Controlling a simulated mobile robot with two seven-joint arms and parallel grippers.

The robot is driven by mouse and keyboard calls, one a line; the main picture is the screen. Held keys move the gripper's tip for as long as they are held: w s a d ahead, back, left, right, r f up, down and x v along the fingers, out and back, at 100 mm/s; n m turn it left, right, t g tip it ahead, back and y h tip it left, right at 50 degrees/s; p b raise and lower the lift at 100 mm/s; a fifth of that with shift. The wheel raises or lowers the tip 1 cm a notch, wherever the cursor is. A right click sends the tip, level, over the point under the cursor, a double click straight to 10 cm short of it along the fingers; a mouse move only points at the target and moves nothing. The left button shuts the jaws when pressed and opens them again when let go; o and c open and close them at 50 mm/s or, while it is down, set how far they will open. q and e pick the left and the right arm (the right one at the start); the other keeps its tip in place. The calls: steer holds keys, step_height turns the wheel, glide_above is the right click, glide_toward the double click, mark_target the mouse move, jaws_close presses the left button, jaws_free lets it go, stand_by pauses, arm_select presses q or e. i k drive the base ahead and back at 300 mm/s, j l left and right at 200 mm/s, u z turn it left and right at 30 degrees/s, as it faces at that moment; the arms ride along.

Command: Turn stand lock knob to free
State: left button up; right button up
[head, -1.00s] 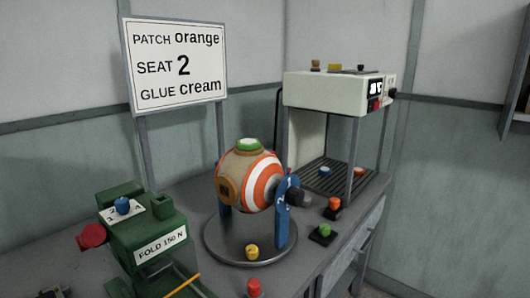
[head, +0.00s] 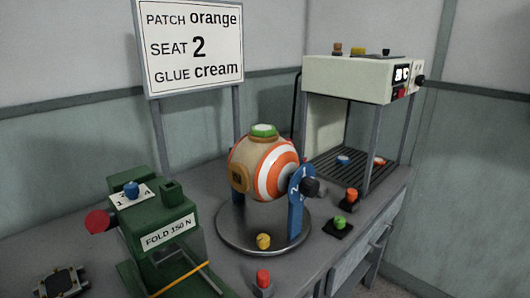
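The stand has a round grey base (head: 222,238) and a blue upright bracket (head: 296,215) marked with numbers including 1 and 2. It holds a tan ball with orange and white stripes (head: 268,165) and a green-and-white patch on top (head: 264,130). A black knob (head: 311,187) sticks out to the right of the bracket. A yellow knob (head: 263,241) stands on the front of the base. I cannot tell from the picture which is the lock knob, or its setting. Neither of my grippers is in view.
A green machine (head: 160,225) labelled FOLD 150 N stands left of the stand. A cream press (head: 350,78) stands behind right over a slatted bed (head: 352,170). Red (head: 263,279), green (head: 339,224) and orange (head: 351,195) buttons sit around the stand. A sign (head: 195,45) rises behind.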

mark_target(263, 240)
steer(key=l+u, duration=0.35)
steer(key=l, duration=1.5)
steer(key=i, duration=0.05)
